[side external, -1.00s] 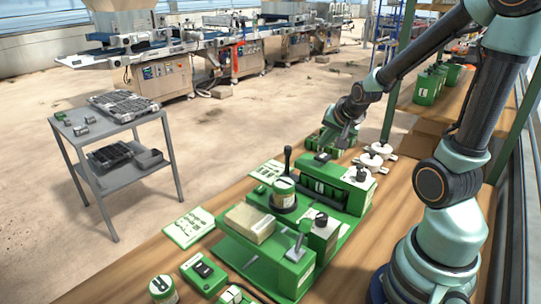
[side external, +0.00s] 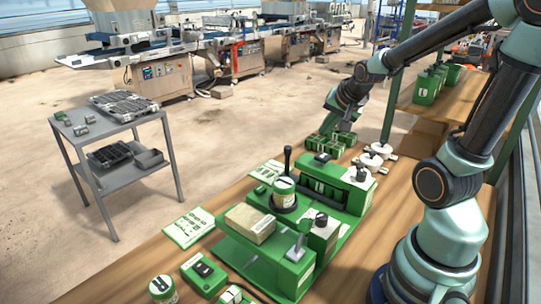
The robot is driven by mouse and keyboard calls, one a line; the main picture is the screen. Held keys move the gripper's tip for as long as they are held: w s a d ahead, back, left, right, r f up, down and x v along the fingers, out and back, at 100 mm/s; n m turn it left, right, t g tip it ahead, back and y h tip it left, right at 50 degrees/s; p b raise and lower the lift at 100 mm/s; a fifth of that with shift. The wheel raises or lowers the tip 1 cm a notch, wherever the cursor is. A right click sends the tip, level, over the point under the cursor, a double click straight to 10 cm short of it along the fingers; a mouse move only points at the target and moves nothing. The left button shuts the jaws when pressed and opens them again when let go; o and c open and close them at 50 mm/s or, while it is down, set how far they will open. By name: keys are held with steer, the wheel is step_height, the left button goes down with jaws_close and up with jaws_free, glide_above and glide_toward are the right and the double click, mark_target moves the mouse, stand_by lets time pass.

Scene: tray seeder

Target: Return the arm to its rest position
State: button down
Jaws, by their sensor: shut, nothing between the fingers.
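My arm rises from the right side of the wooden bench and reaches back over it. My gripper (side external: 344,127) is small in the view and points down, shut and empty, above and beside a green tray of cells (side external: 325,143) near the bench's back edge. I cannot tell whether it touches the tray. The green seeder machine (side external: 330,185) stands on the bench in front of it, with a round tin (side external: 284,192), a dark lever (side external: 287,160) and a beige block (side external: 250,223) on it.
White round fittings (side external: 376,154) stand right of the tray. A green post (side external: 391,105) rises close behind my arm. Green containers (side external: 427,87) stand on a shelf. A green switch box (side external: 204,273) and a green card (side external: 188,228) lie at the front. A grey cart (side external: 115,180) stands left.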

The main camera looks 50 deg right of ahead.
steer(key=s+a+r+n+y, duration=0.1)
steer(key=s+a+r+n, duration=0.1)
steer(key=a+n, duration=0.5)
steer(key=s+a+r+n+y, duration=0.2)
steer(key=a+n, duration=0.5)
steer(key=a, duration=0.5)
steer(key=shift+s+r+g+y, duration=0.3)
steer(key=shift+r+g, duration=0.1)
steer(key=shift+r, duration=0.2)
